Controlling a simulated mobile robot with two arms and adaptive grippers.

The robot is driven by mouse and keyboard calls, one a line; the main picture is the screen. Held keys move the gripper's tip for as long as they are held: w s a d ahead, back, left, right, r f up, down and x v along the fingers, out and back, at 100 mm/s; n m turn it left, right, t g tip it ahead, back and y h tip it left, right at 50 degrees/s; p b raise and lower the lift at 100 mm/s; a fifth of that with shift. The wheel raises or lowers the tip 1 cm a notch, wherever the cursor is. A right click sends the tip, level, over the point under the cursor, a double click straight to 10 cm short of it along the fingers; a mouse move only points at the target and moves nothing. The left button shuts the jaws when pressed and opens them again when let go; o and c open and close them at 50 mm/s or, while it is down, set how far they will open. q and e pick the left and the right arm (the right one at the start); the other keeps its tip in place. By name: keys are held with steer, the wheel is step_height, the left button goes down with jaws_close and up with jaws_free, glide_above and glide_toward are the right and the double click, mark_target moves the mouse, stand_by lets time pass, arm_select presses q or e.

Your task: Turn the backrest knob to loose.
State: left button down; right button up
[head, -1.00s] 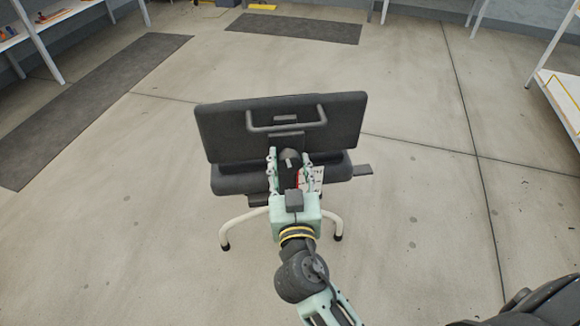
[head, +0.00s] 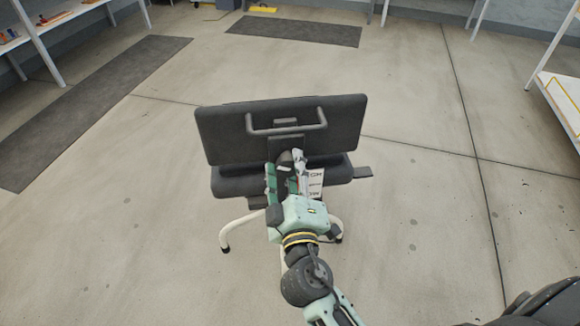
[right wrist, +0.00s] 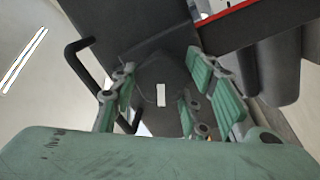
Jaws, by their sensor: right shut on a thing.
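The chair's backrest (head: 225,128) is a dark panel with a tube handle (head: 287,130), its back towards me. The dark backrest knob (head: 285,157) is low on the middle of its back, partly hidden by my right gripper (head: 284,172). In the right wrist view the knob (right wrist: 160,82) shows a short white mark, which runs roughly along the fingers. My right gripper (right wrist: 172,95) is shut on the knob, with fingers on both sides of it. A white label card (head: 315,183) is beside the gripper; its print is too small to read. My left gripper is not in view.
The chair seat (head: 340,172) and pale curved legs (head: 228,235) are below the backrest. Open concrete floor surrounds the chair. Dark mats (head: 100,95) lie at the left and back. A white shelf (head: 560,100) stands at the right.

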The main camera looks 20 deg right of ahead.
steer(key=shift+r+n, duration=0.2)
steer(key=shift+n, duration=0.3)
steer(key=n+p, duration=0.2)
steer(key=n, duration=0.3)
steer(key=shift+y, duration=0.3)
steer(key=n+p, duration=0.2)
steer(key=n, duration=0.2)
steer(key=shift+a+f+n+y, duration=0.1)
steer(key=shift+n+y, duration=0.2)
steer(key=shift+y, duration=0.1)
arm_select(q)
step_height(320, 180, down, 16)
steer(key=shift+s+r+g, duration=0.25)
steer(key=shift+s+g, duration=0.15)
arm_select(e)
steer(key=shift+f+n, duration=0.1)
steer(key=shift+n, duration=0.4)
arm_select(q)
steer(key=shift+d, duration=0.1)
arm_select(e)
steer(key=shift+a, duration=0.1)
steer(key=o, duration=1.1)
